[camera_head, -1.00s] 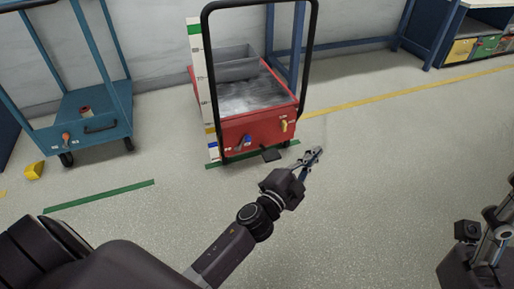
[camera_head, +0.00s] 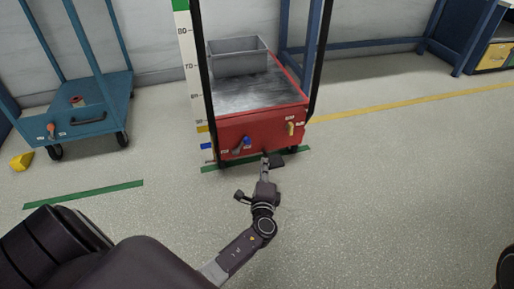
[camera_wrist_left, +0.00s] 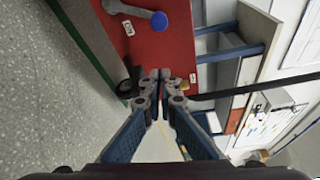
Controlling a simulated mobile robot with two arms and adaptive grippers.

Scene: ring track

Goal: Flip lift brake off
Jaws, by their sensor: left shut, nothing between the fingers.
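The red lift cart (camera_head: 262,128) stands ahead, its front panel facing me. On the panel are a blue-ended lever (camera_head: 242,143) at left and a yellow lever (camera_head: 291,128) at right; their labels are too small to read. A black pedal (camera_head: 277,162) sits low in front. My left gripper (camera_head: 265,161) is shut and empty, overlapping the pedal in the head view, below and between the levers. In the left wrist view, the shut fingertips (camera_wrist_left: 160,74) are before the red panel (camera_wrist_left: 165,48), apart from the blue lever's end (camera_wrist_left: 159,20).
A grey bin (camera_head: 238,62) sits on the cart deck, inside a black upright frame. A measuring strip (camera_head: 190,70) stands at its left. A blue trolley (camera_head: 85,110) and yellow block (camera_head: 21,161) are farther left. Floor to the right is open.

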